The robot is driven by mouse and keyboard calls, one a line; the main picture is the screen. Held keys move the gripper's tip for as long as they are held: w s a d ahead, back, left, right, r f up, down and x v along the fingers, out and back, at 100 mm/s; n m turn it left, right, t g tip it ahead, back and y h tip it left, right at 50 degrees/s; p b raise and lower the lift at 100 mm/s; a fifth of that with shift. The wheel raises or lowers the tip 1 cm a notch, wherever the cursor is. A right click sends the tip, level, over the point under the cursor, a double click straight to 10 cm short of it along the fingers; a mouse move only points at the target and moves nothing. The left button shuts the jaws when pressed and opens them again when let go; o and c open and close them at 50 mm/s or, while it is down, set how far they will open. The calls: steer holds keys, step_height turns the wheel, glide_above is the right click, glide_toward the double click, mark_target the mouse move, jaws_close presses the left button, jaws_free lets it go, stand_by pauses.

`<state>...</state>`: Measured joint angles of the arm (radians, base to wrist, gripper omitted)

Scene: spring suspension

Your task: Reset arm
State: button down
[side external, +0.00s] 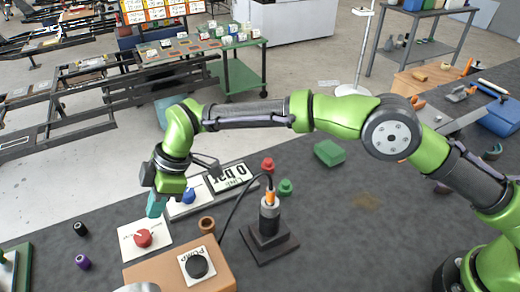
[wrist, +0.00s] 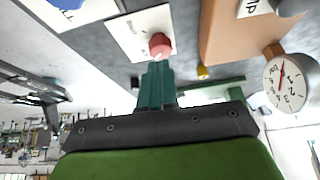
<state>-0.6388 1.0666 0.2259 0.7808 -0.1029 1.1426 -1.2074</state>
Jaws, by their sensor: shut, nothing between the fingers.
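My gripper (side external: 156,206) has teal fingers, closed together with nothing between them, and points down at the left of the dark table. In the wrist view the closed fingertips (wrist: 158,66) appear just below a red knob (wrist: 160,45). In the side view that red knob (side external: 143,238) sits on a white plate (side external: 128,250), just below and slightly left of the fingertips. A small gap seems to separate them, but I cannot tell whether they touch. My arm reaches across from the right, with the elbow raised over the table.
A blue knob (side external: 188,196), a "0 bar" display (side external: 231,177) and a black cylinder (side external: 269,215) on a square base stand nearby. A box with a black PUMP knob (side external: 196,266) is in front. A gauge (wrist: 290,82) shows at right. A green block (side external: 328,153) lies farther back.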

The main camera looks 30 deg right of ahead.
steer(key=shift+s+d+f+m+h, duration=0.4)
steer(key=shift+s+d+f+m, duration=0.4)
steer(key=shift+s+f+m, duration=0.25)
steer(key=s+d+r+m+t, duration=0.15)
steer(key=d+r+m, duration=0.25)
steer(key=d, duration=0.4)
steer(key=s+d+r+m+h, duration=0.1)
steer(key=s+d+r+m, duration=0.15)
steer(key=d+r, duration=0.4)
steer(key=s+d+r+m+t, duration=0.1)
steer(key=d+r+m, duration=0.3)
steer(key=d, duration=0.6)
steer(key=s+d+r+m+t+h, duration=0.1)
steer(key=s+d+m, duration=0.3)
steer(key=d, duration=0.5)
steer(key=s+d+r+m+t+h, duration=0.1)
steer(key=s+d+r+m+t, duration=0.1)
steer(key=s+d+m, duration=0.3)
steer(key=shift+s+d+r+t, duration=0.4)
steer(key=shift+s+d+t, duration=0.45)
steer(key=shift+s+d, duration=1.65)
